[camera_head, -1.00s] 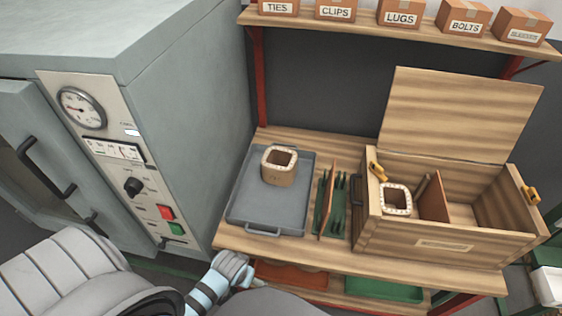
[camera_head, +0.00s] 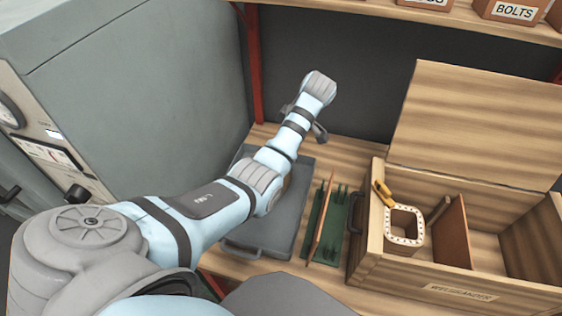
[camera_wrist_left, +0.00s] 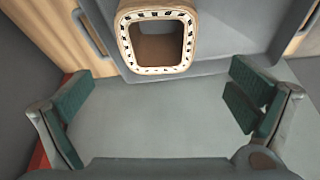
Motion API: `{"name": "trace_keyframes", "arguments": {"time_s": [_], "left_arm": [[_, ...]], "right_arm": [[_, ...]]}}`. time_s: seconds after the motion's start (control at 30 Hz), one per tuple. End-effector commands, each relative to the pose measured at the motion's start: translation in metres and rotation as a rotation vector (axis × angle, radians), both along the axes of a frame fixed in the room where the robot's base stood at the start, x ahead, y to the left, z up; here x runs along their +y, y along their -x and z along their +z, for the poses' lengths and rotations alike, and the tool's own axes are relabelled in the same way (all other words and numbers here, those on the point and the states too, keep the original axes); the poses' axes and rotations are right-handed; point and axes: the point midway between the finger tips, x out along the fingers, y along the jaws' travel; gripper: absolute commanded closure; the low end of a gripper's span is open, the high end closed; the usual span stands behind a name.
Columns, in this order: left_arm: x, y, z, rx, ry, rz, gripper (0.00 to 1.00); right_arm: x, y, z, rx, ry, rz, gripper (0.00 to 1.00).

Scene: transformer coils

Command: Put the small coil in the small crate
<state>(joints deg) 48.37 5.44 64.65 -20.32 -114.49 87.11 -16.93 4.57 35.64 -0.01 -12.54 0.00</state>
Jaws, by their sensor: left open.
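A square tan coil with a dotted rim and a hollow middle (camera_wrist_left: 126,40) shows at the top of the left wrist view, on the grey tray (camera_wrist_left: 225,45). In the head view my left arm hides most of it. My left gripper (camera_wrist_left: 160,105) is open and empty; the coil lies beyond its fingertips, apart from them. A wooden crate (camera_head: 450,292) with a raised lid stands at the right. A similar coil (camera_head: 391,235) sits in its left compartment. I see only this one crate and cannot tell if it is the small one. My right gripper is out of view.
A green rack with an upright brown board (camera_head: 325,225) stands between the tray (camera_head: 262,238) and the crate. A brown divider (camera_head: 452,232) splits the crate. A grey cabinet (camera_head: 140,90) is at left, and a shelf with boxes (camera_head: 470,20) hangs above.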

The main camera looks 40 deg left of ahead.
Motion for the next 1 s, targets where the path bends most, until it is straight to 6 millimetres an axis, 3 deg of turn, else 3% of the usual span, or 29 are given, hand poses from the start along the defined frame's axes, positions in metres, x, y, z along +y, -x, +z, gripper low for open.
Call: {"name": "trace_keyframes", "arguments": {"time_s": [0.13, 0.37, 0.53, 0.77, 1.0], "left_arm": [[0.006, -0.003, -0.009, -0.007, -0.009, 0.061, 0.0], [0.026, 0.002, -0.067, -0.007, -0.008, 0.057, 0.0], [0.035, 0.004, -0.084, -0.006, -0.008, 0.055, 0.0], [0.048, 0.008, -0.124, -0.006, -0.008, 0.056, 0.0], [0.049, 0.007, -0.127, -0.009, -0.008, 0.054, 0.0]], "right_arm": [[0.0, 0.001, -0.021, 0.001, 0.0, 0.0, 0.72], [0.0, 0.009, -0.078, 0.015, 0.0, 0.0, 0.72], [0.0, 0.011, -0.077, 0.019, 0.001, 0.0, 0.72], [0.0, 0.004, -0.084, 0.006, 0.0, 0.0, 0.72], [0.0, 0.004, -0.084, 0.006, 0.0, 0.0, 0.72]]}}
